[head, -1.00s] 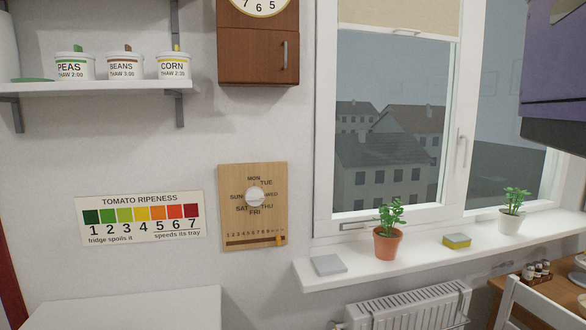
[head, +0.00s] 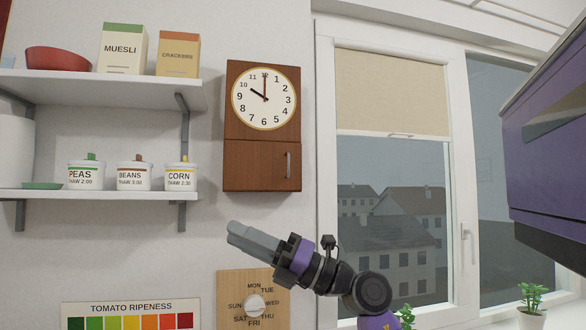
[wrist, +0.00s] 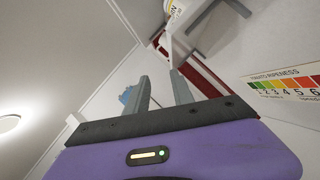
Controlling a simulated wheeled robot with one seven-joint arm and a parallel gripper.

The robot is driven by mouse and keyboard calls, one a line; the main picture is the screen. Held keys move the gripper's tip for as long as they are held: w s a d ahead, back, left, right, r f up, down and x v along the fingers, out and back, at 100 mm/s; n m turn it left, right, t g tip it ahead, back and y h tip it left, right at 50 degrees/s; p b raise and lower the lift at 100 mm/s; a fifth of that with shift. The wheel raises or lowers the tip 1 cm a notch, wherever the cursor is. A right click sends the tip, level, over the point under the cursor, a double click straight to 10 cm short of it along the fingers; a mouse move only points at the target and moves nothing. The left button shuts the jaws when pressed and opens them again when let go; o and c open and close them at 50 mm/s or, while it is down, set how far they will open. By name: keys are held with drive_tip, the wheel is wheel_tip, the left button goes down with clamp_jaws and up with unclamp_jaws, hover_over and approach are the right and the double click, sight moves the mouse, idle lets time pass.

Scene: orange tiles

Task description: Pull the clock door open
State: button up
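The wall clock (head: 264,98) has a round white face in a brown wooden case, left of the window in the head view. The clock door (head: 255,165) is the lower brown panel and looks shut. Its upright metal handle (head: 288,164) is near the panel's right edge. My gripper (head: 236,234) is below the clock, apart from it, pointing left and slightly up. In the wrist view, my gripper (wrist: 160,92) shows two grey fingers spread with nothing between them. The clock is not seen in the wrist view.
Shelves (head: 110,90) with boxes, a red bowl (head: 58,60) and labelled tubs stand left of the clock. A wooden weekday dial board (head: 232,287) hangs below, partly behind my arm. The window (head: 390,170) is to the right. The wall around the clock is clear.

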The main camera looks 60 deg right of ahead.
drive_tip(key=s+d+r+n+g+h, duration=0.1)
drive_tip(key=s+d+r+g+h, duration=0.15)
drive_tip(key=d+r+h, duration=0.55)
drive_tip(key=g+h+p, duration=0.1)
drive_tip(key=h+p, duration=0.1)
drive_tip(key=h, duration=0.4)
approach(293, 161)
drive_tip(key=w+a, duration=0.1)
drive_tip(key=a, duration=0.2)
drive_tip(key=shift+m, duration=0.4)
drive_tip(key=p+x, duration=0.2)
drive_tip(key=x, duration=0.5)
drive_tip(key=shift+f, duration=0.2)
clamp_jaws()
